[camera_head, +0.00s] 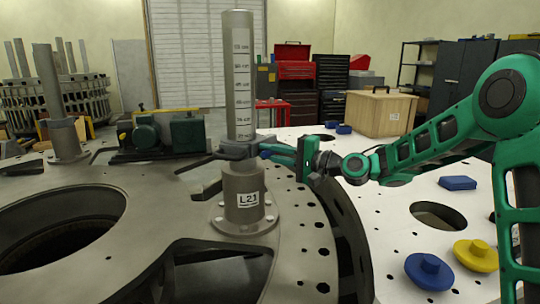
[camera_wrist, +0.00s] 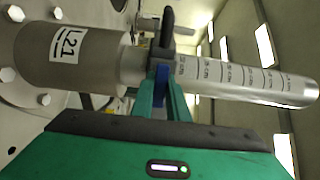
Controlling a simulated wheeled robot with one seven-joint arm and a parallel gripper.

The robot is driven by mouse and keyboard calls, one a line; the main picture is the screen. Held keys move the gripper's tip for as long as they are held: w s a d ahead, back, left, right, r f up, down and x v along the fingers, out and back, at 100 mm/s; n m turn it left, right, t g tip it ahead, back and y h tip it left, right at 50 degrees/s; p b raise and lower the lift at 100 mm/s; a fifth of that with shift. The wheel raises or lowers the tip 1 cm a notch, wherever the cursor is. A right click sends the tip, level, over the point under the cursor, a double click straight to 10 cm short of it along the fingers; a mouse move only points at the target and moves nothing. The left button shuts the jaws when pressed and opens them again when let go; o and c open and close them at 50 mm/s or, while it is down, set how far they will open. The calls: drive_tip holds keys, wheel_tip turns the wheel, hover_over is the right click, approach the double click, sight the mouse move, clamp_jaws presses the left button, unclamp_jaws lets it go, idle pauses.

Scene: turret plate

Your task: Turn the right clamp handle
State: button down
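A grey metal post (camera_head: 239,75) with a measuring scale stands upright on a flanged base labelled L21 (camera_head: 245,195). A dark clamp (camera_head: 238,150) sits around the post just above that base. Its left handle (camera_head: 192,162) points left and is free. My gripper (camera_head: 283,151) reaches in from the right, at the clamp's right side. In the wrist view, the green fingers (camera_wrist: 160,95) lie on both sides of a blue piece (camera_wrist: 160,77), which appears to be the right clamp handle. It fills the gap between them. The handle is mostly hidden by the fingers in the head view.
The large turret plate (camera_head: 150,235) has a wide round opening at left and a cutout in front. A green motor unit (camera_head: 150,133) stands behind.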

drive_tip(key=shift+f, duration=0.15)
drive_tip(key=n, duration=0.4)
drive_tip(key=shift+n+h, duration=0.3)
drive_tip(key=n, duration=0.4)
drive_tip(key=shift+f+h, duration=0.15)
drive_tip(key=shift+h, duration=0.25)
drive_tip(key=n, duration=0.4)
drive_tip(key=shift+r, duration=0.2)
drive_tip(key=shift+r+n+t+h, duration=0.1)
drive_tip(key=shift+n+t+h, duration=0.4)
drive_tip(key=shift+n, duration=1.4)
drive_tip(key=shift+d, duration=0.1)
drive_tip(key=c, duration=1.7)
unclamp_jaws()
